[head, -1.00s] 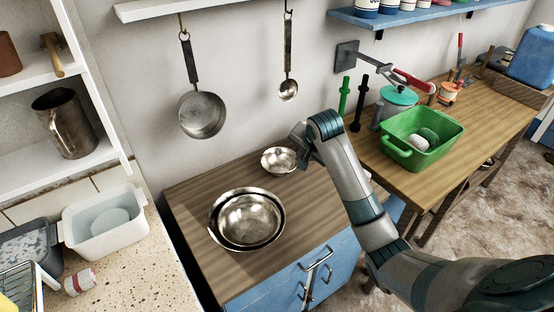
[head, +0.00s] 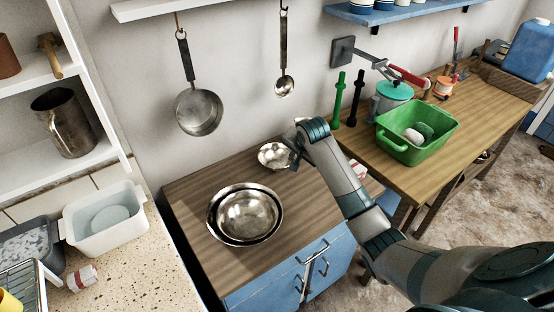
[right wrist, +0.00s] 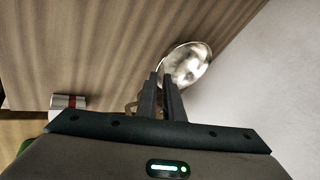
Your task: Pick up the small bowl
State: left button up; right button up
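The small bowl (head: 271,156) is a shiny metal bowl on the back right of the wooden cabinet top. It also shows in the right wrist view (right wrist: 193,62), upright on the wood. My right gripper (head: 293,160) is at the bowl's right side in the head view. In the right wrist view its two dark fingers (right wrist: 160,78) are a narrow gap apart, with their tips overlapping the bowl's near rim. Whether they touch the rim is not clear. Nothing is visibly held. My left gripper is not in view.
Two nested larger metal bowls (head: 245,214) stand nearer on the same cabinet top (head: 195,190). A pan (head: 199,112) and a ladle (head: 284,85) hang on the wall behind. A green tub (head: 417,140) stands on the bench to the right. The top's left back is clear.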

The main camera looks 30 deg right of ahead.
aim_at(278, 161)
jog(key=shift+p+x, duration=0.5)
jog(key=shift+x, duration=2.35)
jog(key=shift+w, duration=0.15)
jog(key=shift+d+p+x, duration=0.2)
jog(key=shift+p+x, duration=0.6)
jog(key=shift+x, duration=1.7)
grip_shut()
jog(key=shift+r, duration=0.15)
